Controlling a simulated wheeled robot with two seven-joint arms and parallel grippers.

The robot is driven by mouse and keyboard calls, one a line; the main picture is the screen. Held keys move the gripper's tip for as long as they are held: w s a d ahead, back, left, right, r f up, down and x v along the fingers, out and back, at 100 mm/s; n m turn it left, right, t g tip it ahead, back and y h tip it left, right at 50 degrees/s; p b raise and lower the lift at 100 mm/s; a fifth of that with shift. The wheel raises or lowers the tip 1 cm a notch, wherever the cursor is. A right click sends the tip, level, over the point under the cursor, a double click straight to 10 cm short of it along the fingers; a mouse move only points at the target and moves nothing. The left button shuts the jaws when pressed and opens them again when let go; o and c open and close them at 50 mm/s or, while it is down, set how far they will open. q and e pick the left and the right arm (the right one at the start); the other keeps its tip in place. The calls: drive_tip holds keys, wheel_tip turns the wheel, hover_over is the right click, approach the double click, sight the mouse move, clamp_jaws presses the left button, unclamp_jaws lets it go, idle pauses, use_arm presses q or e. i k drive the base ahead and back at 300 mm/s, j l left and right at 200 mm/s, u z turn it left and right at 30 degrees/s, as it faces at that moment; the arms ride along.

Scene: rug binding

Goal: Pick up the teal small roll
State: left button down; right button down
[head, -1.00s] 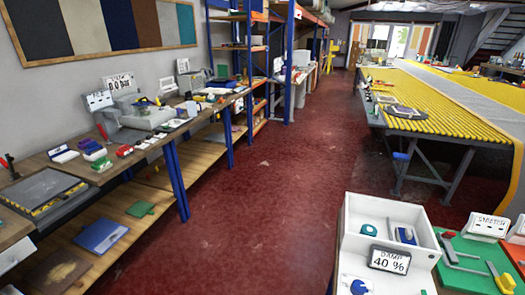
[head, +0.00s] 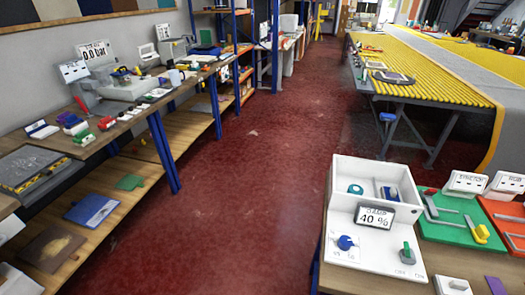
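A small teal roll-like object (head: 355,189) lies inside the open white box (head: 340,168) at the lower right in the head view. It is small in the picture, and its exact shape is hard to make out. A blue and grey item (head: 389,194) sits in the same box, to its right. Neither of my grippers is in view.
The box's front carries a "40 %" display (head: 374,216), a blue knob (head: 345,243) and a green switch (head: 407,253). A green board (head: 447,230) is to its right. A long workbench (head: 150,115) lines the left. The red floor (head: 240,190) between is clear.

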sight(353, 189)
drive_tip(key=i+j, duration=0.15)
drive_tip(key=j, duration=0.15)
drive_tip(key=i+j, duration=0.1)
drive_tip(key=j, duration=0.2)
drive_tip(key=i+j+z, duration=0.1)
drive_tip(key=i+j, duration=0.15)
drive_tip(key=i, duration=0.2)
drive_tip(key=i+j+z, duration=0.1)
drive_tip(key=i+j, duration=0.15)
drive_tip(key=i, duration=0.2)
drive_tip(key=i+j+z, duration=0.15)
drive_tip(key=i+j, duration=0.15)
drive_tip(key=i, duration=0.15)
drive_tip(key=i+z, duration=0.25)
drive_tip(key=z, duration=0.15)
drive_tip(key=i+z, duration=0.6)
drive_tip(key=z, duration=0.2)
drive_tip(key=i+j+z, duration=0.2)
drive_tip(key=z, duration=0.2)
drive_tip(key=i+z, duration=0.2)
drive_tip(key=z, duration=0.2)
drive_tip(key=i+z, duration=0.15)
drive_tip(key=z, duration=0.3)
drive_tip(key=i+j+z, duration=0.15)
drive_tip(key=z, duration=0.25)
drive_tip(key=i+j+z, duration=0.15)
drive_tip(key=z, duration=0.3)
drive_tip(key=l, duration=2.05)
